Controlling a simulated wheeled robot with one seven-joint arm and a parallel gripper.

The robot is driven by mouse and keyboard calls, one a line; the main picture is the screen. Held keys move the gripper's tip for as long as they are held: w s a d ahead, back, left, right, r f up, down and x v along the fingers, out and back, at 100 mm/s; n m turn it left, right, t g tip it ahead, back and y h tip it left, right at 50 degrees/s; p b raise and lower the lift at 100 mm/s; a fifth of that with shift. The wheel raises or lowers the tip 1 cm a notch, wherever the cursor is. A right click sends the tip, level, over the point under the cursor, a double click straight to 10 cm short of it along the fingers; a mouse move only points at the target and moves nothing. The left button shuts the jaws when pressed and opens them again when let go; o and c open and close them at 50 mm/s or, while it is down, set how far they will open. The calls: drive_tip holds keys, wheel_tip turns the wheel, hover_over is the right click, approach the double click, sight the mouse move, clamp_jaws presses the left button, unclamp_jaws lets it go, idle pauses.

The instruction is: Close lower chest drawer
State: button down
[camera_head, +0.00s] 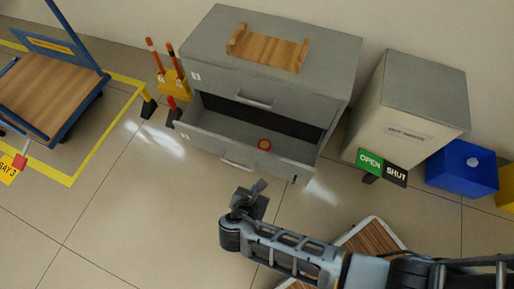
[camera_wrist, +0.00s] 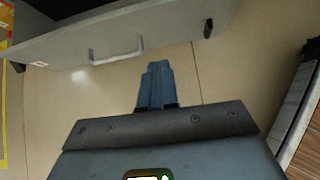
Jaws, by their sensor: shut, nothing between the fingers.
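A grey chest (camera_head: 270,65) stands against the wall in the head view. Its lower drawer (camera_head: 215,142) is pulled out, and a red-orange ring (camera_head: 264,146) lies inside it. The upper drawer (camera_head: 255,97) looks shut. My gripper (camera_head: 260,186) is shut and empty, in front of the lower drawer's front panel and apart from it. In the wrist view my shut fingers (camera_wrist: 157,84) point toward the drawer front (camera_wrist: 130,35), with its handle (camera_wrist: 116,54) up and to the left. The drawer's inside is mostly hidden there.
A wooden tray (camera_head: 268,50) sits on the chest. A yellow holder (camera_head: 172,84) and a blue cart (camera_head: 50,85) are left. A wooden-topped thing (camera_head: 372,240) is under my arm.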

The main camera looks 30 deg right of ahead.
drive_tip(key=w, duration=0.1)
drive_tip(key=b, duration=0.5)
approach(268, 158)
drive_tip(key=x, duration=0.5)
drive_tip(key=shift+s+a+f, duration=0.2)
drive_tip(key=shift+a+f, duration=0.1)
drive_tip(key=shift+a, duration=0.05)
drive_tip(key=shift+w+d+r+b, duration=0.1)
drive_tip(key=shift+w+d+b, duration=0.25)
drive_tip(key=shift+w+d, duration=0.15)
drive_tip(key=shift+d, duration=0.1)
